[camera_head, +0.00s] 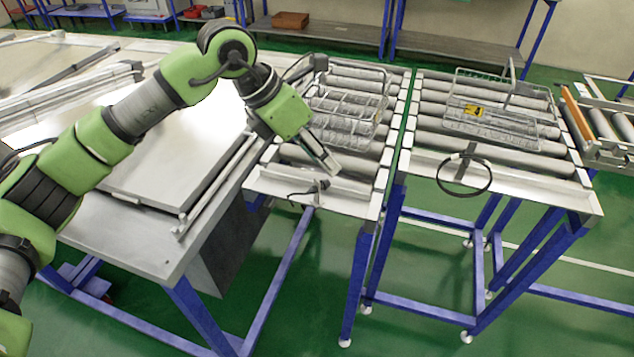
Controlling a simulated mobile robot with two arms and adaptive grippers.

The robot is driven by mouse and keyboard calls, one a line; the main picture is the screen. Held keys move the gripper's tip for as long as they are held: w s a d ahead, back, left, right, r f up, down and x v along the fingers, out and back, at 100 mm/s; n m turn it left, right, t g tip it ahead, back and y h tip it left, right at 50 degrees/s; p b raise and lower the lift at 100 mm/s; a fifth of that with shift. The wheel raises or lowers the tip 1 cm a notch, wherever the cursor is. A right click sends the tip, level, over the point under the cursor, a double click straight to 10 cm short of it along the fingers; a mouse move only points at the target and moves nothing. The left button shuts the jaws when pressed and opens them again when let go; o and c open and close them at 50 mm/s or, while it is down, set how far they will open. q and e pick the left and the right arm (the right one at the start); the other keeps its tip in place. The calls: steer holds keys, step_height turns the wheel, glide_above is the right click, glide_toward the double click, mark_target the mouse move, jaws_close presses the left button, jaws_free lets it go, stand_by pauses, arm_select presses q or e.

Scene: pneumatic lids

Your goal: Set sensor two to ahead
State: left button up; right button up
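My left gripper (331,167) reaches down over the front of the left roller conveyor (262,184). Its fingers look close together, but I cannot tell whether they are open or shut. Just below and left of the fingertips, a small dark sensor-like part (318,187) with a short cable sits on the conveyor's front ledge. I cannot tell whether they touch. A similar grey bracket (467,169) with a black cable loop (439,178) is on the front ledge of the right roller conveyor (530,184). No sensor number is readable. My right gripper is not in view.
A wire basket (345,104) stands on the left rollers, beside my wrist. Another wire basket (510,125) with a yellow tag (474,110) stands on the right rollers. A metal table (150,232) with a large flat panel (165,165) lies under my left arm.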

arm_select(q)
steer(key=y, duration=0.2)
glide_toward(316, 181)
step_height(316, 181, up, 3)
steer(key=s, duration=0.1)
steer(key=shift+t, duration=0.3)
steer(key=p+x, duration=0.1)
steer(key=x, duration=0.3)
steer(key=p+x, duration=0.2)
steer(key=x, duration=0.2)
steer(key=a+p+x, duration=0.1)
steer(key=x, duration=0.4)
steer(key=shift+s+f, duration=0.15)
steer(key=shift+d+f, duration=0.1)
steer(key=shift+f, duration=0.25)
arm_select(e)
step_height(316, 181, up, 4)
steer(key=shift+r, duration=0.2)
arm_select(q)
jaws_close()
